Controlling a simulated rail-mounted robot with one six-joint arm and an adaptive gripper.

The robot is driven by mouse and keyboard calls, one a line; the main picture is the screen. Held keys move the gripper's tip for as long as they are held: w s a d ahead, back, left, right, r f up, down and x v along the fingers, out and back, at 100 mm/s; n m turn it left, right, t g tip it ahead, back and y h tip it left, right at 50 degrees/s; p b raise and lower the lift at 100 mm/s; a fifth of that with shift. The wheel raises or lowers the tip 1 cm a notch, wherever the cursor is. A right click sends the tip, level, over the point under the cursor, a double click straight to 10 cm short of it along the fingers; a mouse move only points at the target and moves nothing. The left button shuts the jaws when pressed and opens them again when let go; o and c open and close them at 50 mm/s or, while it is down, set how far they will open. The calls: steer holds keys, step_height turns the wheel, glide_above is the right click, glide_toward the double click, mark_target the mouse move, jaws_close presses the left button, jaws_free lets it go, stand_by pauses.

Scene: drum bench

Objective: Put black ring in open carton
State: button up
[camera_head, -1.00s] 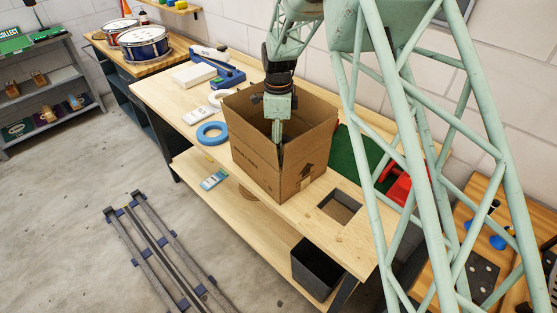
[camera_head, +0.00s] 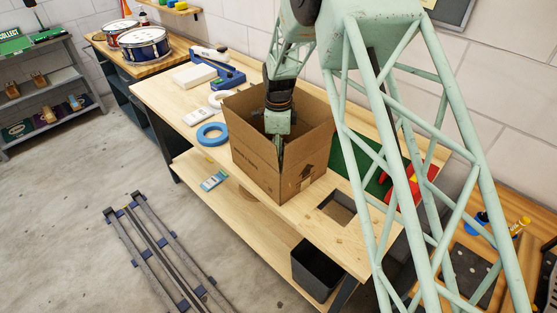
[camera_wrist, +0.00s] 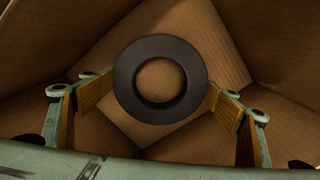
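The open carton (camera_head: 255,158) stands upright on the bench with its top open. My gripper (camera_head: 279,143) reaches down into it, and its fingertips are hidden by the carton walls in the head view. In the wrist view, the black ring (camera_wrist: 124,84) sits between the fingertips of my gripper (camera_wrist: 161,90), with a pad against each side. The gripper looks shut on it. The ring faces the camera flat, inside the carton walls (camera_wrist: 270,40), and appears to be above the carton floor.
A blue tape ring (camera_head: 202,135), a white ring (camera_head: 214,101) and a blue tool (camera_head: 228,75) lie on the bench left of the carton. A square hole (camera_head: 337,208) is in the bench at right, with a dark bin (camera_head: 315,268) below. A green mat (camera_head: 345,160) lies behind.

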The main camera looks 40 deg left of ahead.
steer(key=shift+f, duration=0.65)
steer(key=shift+f, duration=0.2)
steer(key=o, duration=0.6)
steer(key=shift+r, duration=0.2)
step_height(320, 180, up, 12)
stand_by(0.4)
stand_by(0.5)
